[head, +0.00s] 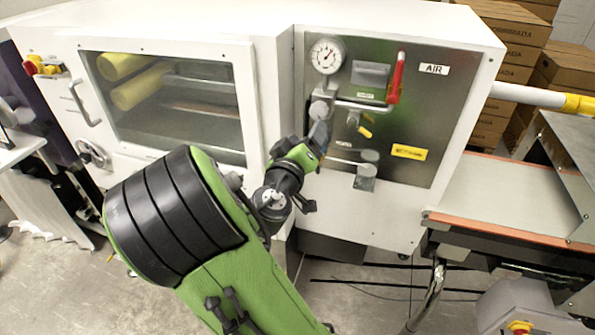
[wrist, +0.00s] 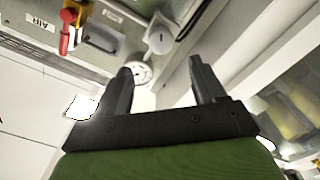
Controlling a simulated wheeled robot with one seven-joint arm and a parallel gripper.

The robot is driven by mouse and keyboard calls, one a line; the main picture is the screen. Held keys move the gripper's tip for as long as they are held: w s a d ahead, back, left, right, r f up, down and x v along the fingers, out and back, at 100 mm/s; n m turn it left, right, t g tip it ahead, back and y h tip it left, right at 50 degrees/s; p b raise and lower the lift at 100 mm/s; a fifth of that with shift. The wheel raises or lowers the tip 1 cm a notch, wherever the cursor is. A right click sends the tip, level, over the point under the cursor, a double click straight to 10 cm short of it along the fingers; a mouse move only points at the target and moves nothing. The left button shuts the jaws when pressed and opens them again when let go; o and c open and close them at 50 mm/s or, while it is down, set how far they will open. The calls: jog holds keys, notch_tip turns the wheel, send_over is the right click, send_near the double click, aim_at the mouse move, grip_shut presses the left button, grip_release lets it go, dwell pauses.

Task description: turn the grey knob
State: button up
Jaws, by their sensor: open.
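The grey knob (head: 319,109) is a round light-grey piece on the metal air panel, just below the pressure gauge (head: 327,56). It also shows in the wrist view (wrist: 158,38) as a pale disc with a short dark mark, beyond the fingertips and between their lines. My gripper (head: 318,136) is at the left part of the panel, close to the knob and partly overlapping its lower side in the head view. In the wrist view my gripper (wrist: 160,72) has its two dark fingers wide apart with nothing between them. I cannot tell any contact with the knob.
A red lever (head: 396,78) sits at the panel's upper right. A yellow-tagged valve (head: 362,130) and a small grey cylinder (head: 367,170) are right of my gripper. A windowed door (head: 170,95) is to the left. The conveyor (head: 490,205) is at the right.

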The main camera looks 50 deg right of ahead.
jog(key=b+v, duration=0.4)
jog(key=v, duration=0.1)
jog(key=shift+s+a+f+b, duration=0.15)
jog(key=shift+s+a+b, duration=0.1)
jog(key=shift+b, duration=0.1)
jog(key=shift+w, duration=0.1)
